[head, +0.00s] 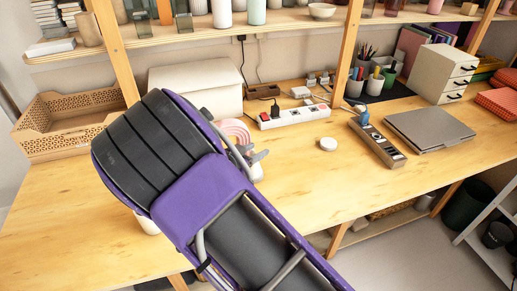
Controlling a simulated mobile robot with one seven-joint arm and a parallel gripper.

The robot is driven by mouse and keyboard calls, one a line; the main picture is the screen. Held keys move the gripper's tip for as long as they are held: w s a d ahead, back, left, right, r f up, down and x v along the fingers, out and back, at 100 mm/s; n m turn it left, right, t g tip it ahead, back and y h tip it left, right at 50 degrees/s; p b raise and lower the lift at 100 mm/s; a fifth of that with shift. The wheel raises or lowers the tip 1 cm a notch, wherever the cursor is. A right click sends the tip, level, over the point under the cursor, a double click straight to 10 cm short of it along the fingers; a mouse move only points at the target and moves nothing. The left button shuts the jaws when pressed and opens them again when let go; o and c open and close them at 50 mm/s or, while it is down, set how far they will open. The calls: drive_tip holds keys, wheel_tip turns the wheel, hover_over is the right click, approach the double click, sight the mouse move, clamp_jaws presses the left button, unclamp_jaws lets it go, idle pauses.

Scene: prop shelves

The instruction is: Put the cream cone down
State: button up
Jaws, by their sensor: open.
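My purple and black arm fills the middle of the head view and hides much of the desk. I cannot make out my gripper; it seems to be behind the arm. No cone shape can be clearly seen. A pale, cream-white thing (148,225) shows in part below the arm's left edge; I cannot tell whether it is the cream cone. The wooden desk (70,215) runs across the view.
A perforated wooden crate (68,132) stands at the left, near a cream box (190,77). The desk's front left is bare.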

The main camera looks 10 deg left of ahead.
drive_tip(key=p+v, duration=0.1)
drive_tip(key=v, duration=0.9)
drive_tip(key=shift+r, duration=0.1)
